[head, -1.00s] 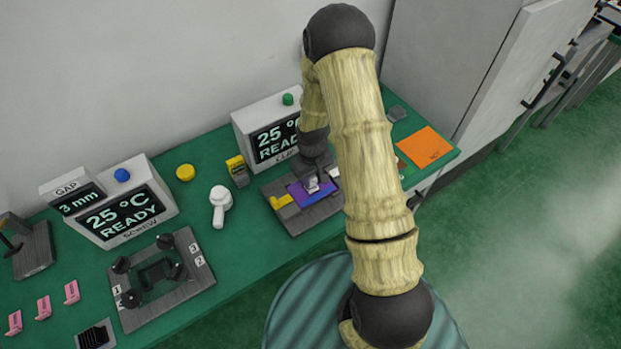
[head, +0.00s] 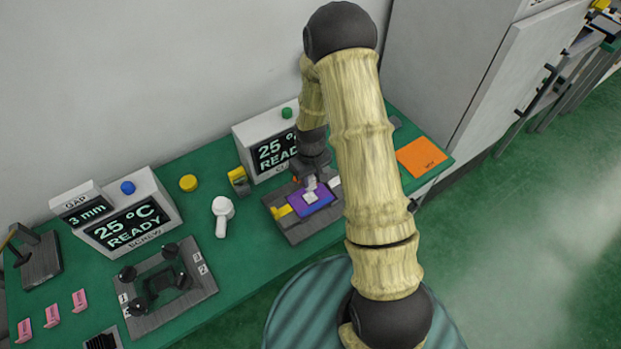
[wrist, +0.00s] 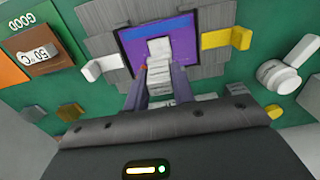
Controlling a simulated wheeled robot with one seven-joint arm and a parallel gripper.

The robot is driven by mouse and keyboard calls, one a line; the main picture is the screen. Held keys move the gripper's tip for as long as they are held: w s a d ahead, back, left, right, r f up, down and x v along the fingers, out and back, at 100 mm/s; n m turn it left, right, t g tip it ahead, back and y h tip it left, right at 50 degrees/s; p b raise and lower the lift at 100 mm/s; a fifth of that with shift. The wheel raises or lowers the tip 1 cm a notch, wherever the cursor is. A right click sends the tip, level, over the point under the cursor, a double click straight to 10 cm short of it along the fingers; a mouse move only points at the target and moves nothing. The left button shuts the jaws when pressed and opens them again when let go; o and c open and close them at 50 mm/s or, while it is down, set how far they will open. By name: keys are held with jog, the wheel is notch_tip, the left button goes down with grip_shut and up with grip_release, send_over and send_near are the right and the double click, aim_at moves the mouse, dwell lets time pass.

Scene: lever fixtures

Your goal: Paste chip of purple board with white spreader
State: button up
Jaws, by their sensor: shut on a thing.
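The purple board (head: 322,203) lies on a dark grey fixture (head: 300,232) in front of the right READY display. The board also shows in the wrist view (wrist: 130,50), near the top middle. My gripper (head: 311,180) is over the board, shut on the white spreader (wrist: 158,88), which stands between the fingers (wrist: 160,95). The spreader's far end reaches over the middle of the board, and a pale patch (head: 311,197) shows there in the head view. I cannot tell the chip from the spreader's end, or whether they touch.
A white round-headed tool (head: 222,213) lies to the left. Further left are a screw fixture (head: 165,285) and its display (head: 130,225). An orange sheet (head: 421,157) lies at the right table end.

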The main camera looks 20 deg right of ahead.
jog(key=shift+r+p, duration=1)
jog(key=shift+r, duration=0.7)
jog(key=shift+f, duration=0.2)
notch_tip(320, 180, down, 6)
jog(key=m, duration=0.3)
jog(key=shift+w+r+m+b, duration=0.15)
jog(key=shift+m+b, duration=0.15)
jog(key=shift+b, duration=0.1)
